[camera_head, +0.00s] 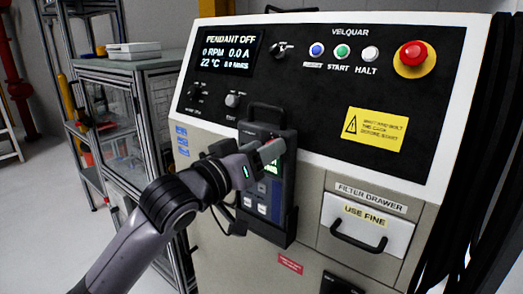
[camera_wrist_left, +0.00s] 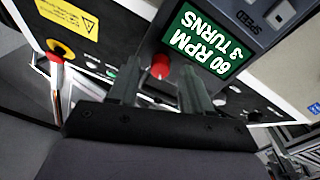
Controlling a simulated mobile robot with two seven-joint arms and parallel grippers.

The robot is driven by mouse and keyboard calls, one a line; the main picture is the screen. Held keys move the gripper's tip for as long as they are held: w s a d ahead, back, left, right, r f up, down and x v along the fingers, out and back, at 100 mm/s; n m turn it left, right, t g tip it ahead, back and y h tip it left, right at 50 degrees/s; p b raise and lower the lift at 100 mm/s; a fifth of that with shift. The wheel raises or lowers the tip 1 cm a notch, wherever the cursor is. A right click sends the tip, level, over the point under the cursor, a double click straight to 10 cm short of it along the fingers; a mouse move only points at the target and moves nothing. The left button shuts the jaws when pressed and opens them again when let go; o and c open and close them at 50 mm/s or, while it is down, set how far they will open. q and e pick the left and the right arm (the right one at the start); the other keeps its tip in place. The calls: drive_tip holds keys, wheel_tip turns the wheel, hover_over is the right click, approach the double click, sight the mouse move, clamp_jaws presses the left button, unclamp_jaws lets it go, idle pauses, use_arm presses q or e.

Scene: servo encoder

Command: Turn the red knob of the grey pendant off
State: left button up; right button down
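The grey pendant (camera_head: 262,130) hangs upright in a dark holder on the front of the machine. My left gripper (camera_head: 268,153) is at the upper part of the pendant and hides much of its face. In the left wrist view the red knob (camera_wrist_left: 160,66) shows between the two open fingers of my left gripper (camera_wrist_left: 158,78), with gaps on both sides. I cannot tell how deep the knob sits between the fingertips. The pendant's green screen (camera_wrist_left: 206,45) appears upside down and reads 60 RPM and 3 TURNS. My right gripper is not in view.
The machine's display (camera_head: 228,53) reads PENDANT OFF. A red emergency stop (camera_head: 413,55) and several buttons line the black panel. A filter drawer (camera_head: 366,222) lies right of the pendant. Black cables hang at the far right. A glass-sided cabinet (camera_head: 118,112) stands left.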

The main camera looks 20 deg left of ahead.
use_arm(q)
drive_tip(key=b+v, duration=0.1)
drive_tip(key=v, duration=0.6)
idle(0.4)
drive_tip(key=shift+s, duration=0.1)
wheel_tip(320, 180, down, 24)
drive_tip(key=s+a+g+y+p, duration=0.1)
drive_tip(key=s+a+g+y, duration=0.1)
drive_tip(key=g+y, duration=0.1)
drive_tip(key=s+f+m+g+y+p, duration=0.1)
drive_tip(key=s+f+m+g, duration=0.1)
drive_tip(key=s+f, duration=1.3)
wheel_tip(320, 180, down, 4)
drive_tip(key=shift+s+r+g, duration=0.25)
drive_tip(key=shift+s+g, duration=0.05)
drive_tip(key=shift+g, duration=0.6)
drive_tip(key=shift+d, duration=0.1)
